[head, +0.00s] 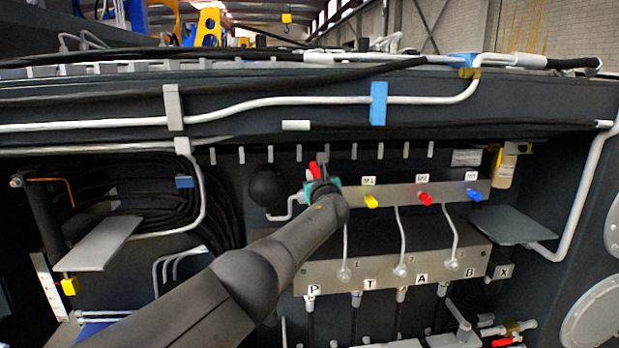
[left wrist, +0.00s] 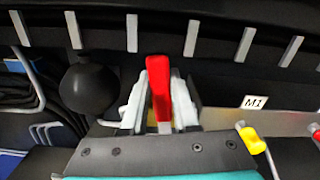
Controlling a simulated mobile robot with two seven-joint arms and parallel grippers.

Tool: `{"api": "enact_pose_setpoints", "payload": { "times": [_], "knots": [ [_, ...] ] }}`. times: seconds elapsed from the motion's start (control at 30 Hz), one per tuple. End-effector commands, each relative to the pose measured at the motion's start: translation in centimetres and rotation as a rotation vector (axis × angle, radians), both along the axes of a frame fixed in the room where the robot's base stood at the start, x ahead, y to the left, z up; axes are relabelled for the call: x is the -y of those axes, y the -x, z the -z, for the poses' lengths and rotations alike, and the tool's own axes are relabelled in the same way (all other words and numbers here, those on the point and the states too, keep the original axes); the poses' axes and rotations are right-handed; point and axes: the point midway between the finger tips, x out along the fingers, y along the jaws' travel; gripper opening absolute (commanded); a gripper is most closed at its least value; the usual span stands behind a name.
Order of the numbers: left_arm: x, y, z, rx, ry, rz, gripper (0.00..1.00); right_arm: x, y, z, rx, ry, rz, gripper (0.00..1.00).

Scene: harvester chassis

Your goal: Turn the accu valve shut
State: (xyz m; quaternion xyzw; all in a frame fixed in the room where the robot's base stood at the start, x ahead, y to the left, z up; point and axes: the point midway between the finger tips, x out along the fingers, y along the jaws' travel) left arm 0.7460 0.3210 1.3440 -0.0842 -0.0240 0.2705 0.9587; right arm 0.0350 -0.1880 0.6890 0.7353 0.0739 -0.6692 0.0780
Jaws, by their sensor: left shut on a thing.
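The accu valve's red handle (left wrist: 159,88) stands upright between the fingers of my left gripper (left wrist: 158,108) in the left wrist view. In the head view only a bit of the red handle (head: 314,170) shows above my left gripper (head: 321,184), at the left end of a grey valve plate. The gripper is shut on the handle. The valve body is mostly hidden behind the gripper and my arm. The black round accumulator (head: 268,186) sits just left of it and also shows in the left wrist view (left wrist: 88,89). My right gripper is not in view.
The plate right of the handle carries a yellow knob (head: 371,202), a red knob (head: 425,198) and a blue knob (head: 475,195). A lower port plate (head: 380,272) has hoses below. A chassis beam with pipes runs overhead. A grey shelf (head: 513,226) juts out at right.

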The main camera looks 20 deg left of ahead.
Motion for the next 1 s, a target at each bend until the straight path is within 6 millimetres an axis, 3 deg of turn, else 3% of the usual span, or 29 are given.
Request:
{"api": "enact_pose_setpoints", "payload": {
  "times": [0.33,0.93,0.97,1.0],
  "knots": [
    [0.67,-0.39,-0.17,-0.083,-0.138,0.001,0.0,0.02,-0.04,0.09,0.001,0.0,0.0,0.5],
    [0.84,-0.47,-0.08,-0.103,-0.168,0.003,0.0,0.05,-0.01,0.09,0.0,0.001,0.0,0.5],
    [0.84,-0.47,-0.07,-0.103,-0.168,0.003,0.32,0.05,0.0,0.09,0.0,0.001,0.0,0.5],
    [0.84,-0.47,-0.07,-0.102,-0.167,0.003,0.36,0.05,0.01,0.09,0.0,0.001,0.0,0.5]
  ]
}}
